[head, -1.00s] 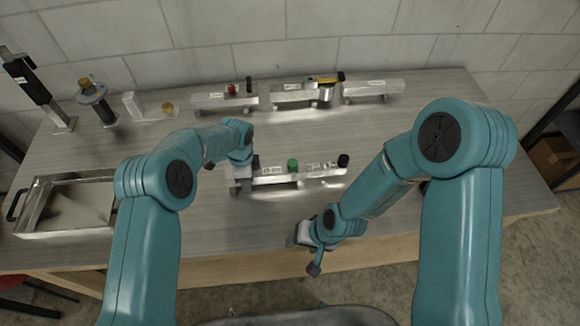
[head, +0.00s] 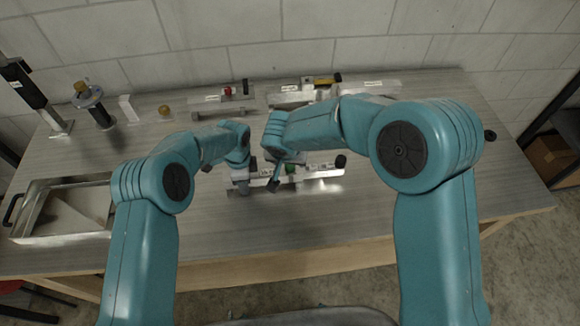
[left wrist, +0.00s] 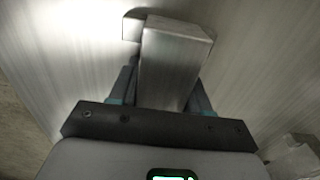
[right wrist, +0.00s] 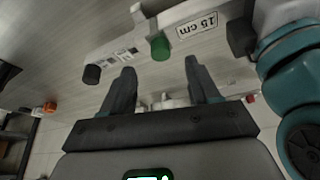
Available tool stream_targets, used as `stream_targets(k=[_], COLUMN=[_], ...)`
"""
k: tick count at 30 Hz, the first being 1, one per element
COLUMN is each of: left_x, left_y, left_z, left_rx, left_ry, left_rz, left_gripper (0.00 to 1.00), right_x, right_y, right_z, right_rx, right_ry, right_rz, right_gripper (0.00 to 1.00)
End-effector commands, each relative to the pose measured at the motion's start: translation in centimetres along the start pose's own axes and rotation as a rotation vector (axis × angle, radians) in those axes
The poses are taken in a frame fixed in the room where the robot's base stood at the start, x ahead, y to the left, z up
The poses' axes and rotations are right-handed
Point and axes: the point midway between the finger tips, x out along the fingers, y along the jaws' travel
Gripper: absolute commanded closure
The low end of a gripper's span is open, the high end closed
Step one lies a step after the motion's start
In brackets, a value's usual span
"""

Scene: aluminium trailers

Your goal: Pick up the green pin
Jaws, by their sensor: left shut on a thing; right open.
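The green pin (head: 290,168) stands on the front aluminium trailer (head: 326,171), partly hidden by my right gripper in the head view. In the right wrist view the pin (right wrist: 160,47) shows as a short green cylinder on the trailer near a "15 cm" label. My right gripper (right wrist: 159,65) is open, its fingertips on either side of the line to the pin, with nothing between them. My left gripper (left wrist: 165,85) is shut on the end of an aluminium bar (left wrist: 172,60), the left end of the front trailer. The black knob (head: 341,161) sits at the trailer's right end.
Behind stand more trailers, one with a red pin (head: 228,91), one with a yellow part (head: 322,81). A metal tray (head: 62,182) lies at the left. Upright posts stand back left. The table (head: 400,205) is clear right of the front trailer.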

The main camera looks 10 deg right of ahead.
Motion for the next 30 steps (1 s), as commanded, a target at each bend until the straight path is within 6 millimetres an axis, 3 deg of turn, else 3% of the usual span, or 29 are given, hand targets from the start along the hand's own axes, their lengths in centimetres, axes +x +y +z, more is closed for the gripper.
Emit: stream_targets(k=[13,22,27,28,30], left_x=[-0.1,-0.1,-0.1,-0.1,-0.1], left_y=[-0.1,-0.1,-0.1,-0.1,-0.1], left_z=[0.0,0.0,0.0,0.0,0.0], left_rx=[-0.001,-0.001,-0.001,-0.001,-0.001], left_ry=[0.001,0.0,0.001,0.001,0.001], left_rz=[-0.002,-0.001,-0.002,-0.002,-0.002], left_gripper=[0.92,0.92,0.92,0.92,0.92], right_x=[5.7,6.2,6.2,6.2,6.2], right_y=[0.0,-0.1,-0.1,-0.1,-0.1], right_z=[-0.2,-0.3,-0.3,-0.3,-0.3], right_rx=[-0.001,0.0,0.0,0.0,0.0], right_ry=[-0.003,-0.001,-0.001,-0.001,-0.001], right_rz=[0.0,-0.002,-0.002,-0.002,-0.002], right_gripper=[0.39,0.39,0.95,0.99,0.99])
